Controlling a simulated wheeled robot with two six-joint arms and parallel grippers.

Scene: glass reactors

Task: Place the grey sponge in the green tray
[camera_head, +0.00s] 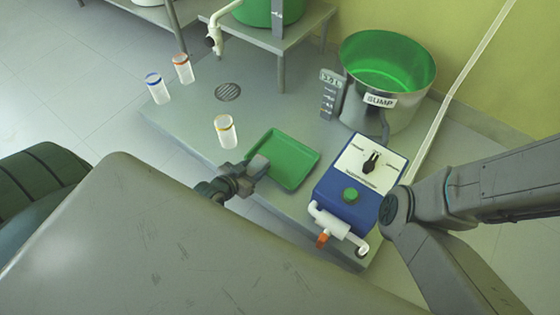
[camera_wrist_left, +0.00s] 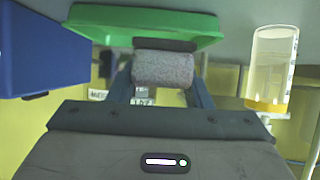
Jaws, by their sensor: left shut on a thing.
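My left gripper (camera_head: 250,174) is shut on the grey sponge (camera_wrist_left: 163,69), which sits between its two fingers in the left wrist view. In the head view the sponge (camera_head: 258,165) shows as a small grey block at the left edge of the green tray (camera_head: 296,161), partly hidden by the gripper. The tray is shallow and rectangular, and its visible inside is empty. In the left wrist view the tray (camera_wrist_left: 88,14) lies just beyond the sponge. I cannot tell whether the sponge touches the tray. My right gripper is not in view.
A blue control box (camera_head: 345,203) with a white pipe stands right of the tray. A clear jar (camera_head: 225,131) stands behind left, with two more jars (camera_head: 154,88) farther left. A steel sump bucket (camera_head: 390,112) stands at the back. The platform between jars and bucket is mostly clear.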

